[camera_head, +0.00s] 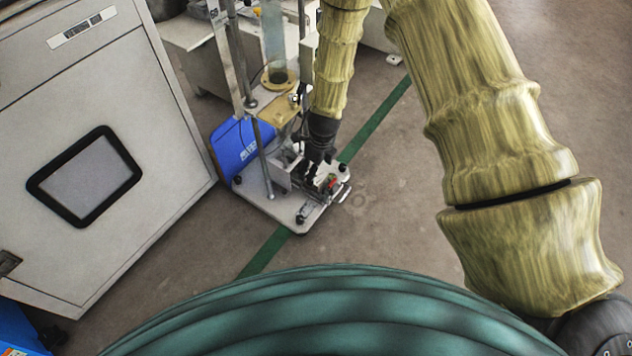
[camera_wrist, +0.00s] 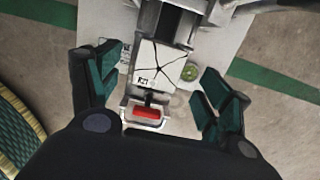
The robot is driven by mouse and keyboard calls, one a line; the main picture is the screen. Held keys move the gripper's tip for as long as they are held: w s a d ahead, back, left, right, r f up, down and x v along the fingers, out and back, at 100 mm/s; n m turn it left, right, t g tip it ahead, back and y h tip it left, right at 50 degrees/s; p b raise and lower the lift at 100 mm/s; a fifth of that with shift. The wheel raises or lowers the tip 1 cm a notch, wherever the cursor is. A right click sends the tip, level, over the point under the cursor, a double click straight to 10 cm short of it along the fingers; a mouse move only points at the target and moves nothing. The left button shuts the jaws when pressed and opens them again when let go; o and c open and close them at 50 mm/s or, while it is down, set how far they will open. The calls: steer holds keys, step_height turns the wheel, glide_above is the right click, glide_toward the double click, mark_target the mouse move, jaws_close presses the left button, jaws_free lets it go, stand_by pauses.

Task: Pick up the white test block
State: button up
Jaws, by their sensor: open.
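The white test block (camera_wrist: 158,62) shows in the wrist view as a pale, flat-topped piece with dark crack lines and black lettering near its lower edge. It sits in a metal holder on the test machine. My gripper (camera_wrist: 160,82) is open, with one teal-padded finger to the left of the block and one to the right, both apart from it. In the head view my gripper (camera_head: 318,168) points down over the machine's base plate (camera_head: 286,208). I cannot make out the block in the head view.
A red part (camera_wrist: 146,112) lies just below the block in the wrist view, and a green round bubble level (camera_wrist: 190,72) is to its right. Metal columns (camera_head: 232,60) and a blue panel (camera_head: 235,145) stand beside my gripper. A large grey cabinet (camera_head: 90,130) is on the left.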

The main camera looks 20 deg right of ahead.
mark_target(316, 176)
steer(key=shift+f+b, duration=1.4)
steer(key=shift+f, duration=0.2)
step_height(316, 176, down, 2)
steer(key=shift+b, duration=0.65)
steer(key=shift+w, duration=0.1)
steer(key=shift+c, duration=0.2)
steer(key=shift+r, duration=0.1)
steer(key=c, duration=1.3)
steer(key=shift+c, duration=0.2)
